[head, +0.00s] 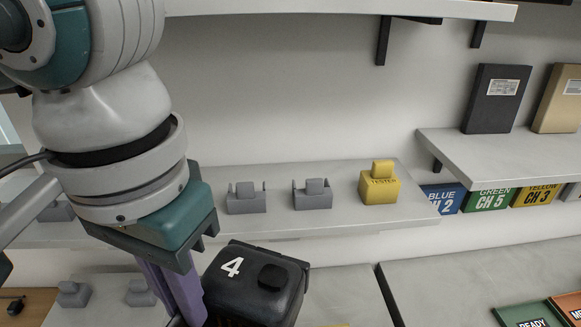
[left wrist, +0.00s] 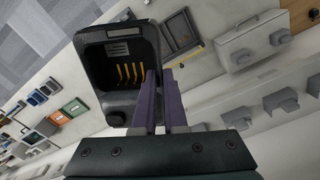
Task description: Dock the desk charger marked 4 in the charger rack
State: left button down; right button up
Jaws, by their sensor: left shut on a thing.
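The black desk charger marked 4 (head: 255,287) is in the lower middle of the head view, in front of the wall shelf and tilted. In the left wrist view the charger (left wrist: 112,50) shows its open pocket with gold contacts and a pale label inside. My left gripper (head: 184,300) has purple fingers shut on the charger's side edge; they also show in the left wrist view (left wrist: 158,95). Grey holders (head: 246,199) and (head: 312,195) stand on the shelf behind the charger. I cannot tell which part is the charger rack. My right gripper is not in view.
A yellow tester (head: 380,187) stands on the same shelf (head: 345,222), right of the grey holders. More grey holders (head: 73,294) sit low at left. Coloured channel bins (head: 487,199) are under the right shelf. A green READY tray (head: 530,315) lies at lower right.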

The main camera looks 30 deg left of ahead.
pick_arm(q)
jog(key=w+a+f+n+b, duration=0.1)
jog(key=w+f+n+b, duration=0.1)
jog(key=f+b, duration=1.7)
jog(key=w+f+n+b, duration=0.3)
jog(key=w+f+b, duration=0.1)
jog(key=f+b, duration=1.4)
jog(key=shift+w+a+f+b, duration=0.2)
jog(key=shift+a+f+b, duration=0.2)
jog(key=shift+f, duration=0.4)
notch_tip(320, 180, down, 6)
jog(key=b, duration=0.6)
jog(key=shift+b, duration=0.3)
jog(key=shift+r+b, duration=0.1)
jog(key=shift+b, duration=0.65)
jog(key=shift+f+b, duration=2.3)
jog(key=shift+b, duration=0.2)
jog(key=c, duration=0.9)
grip_release()
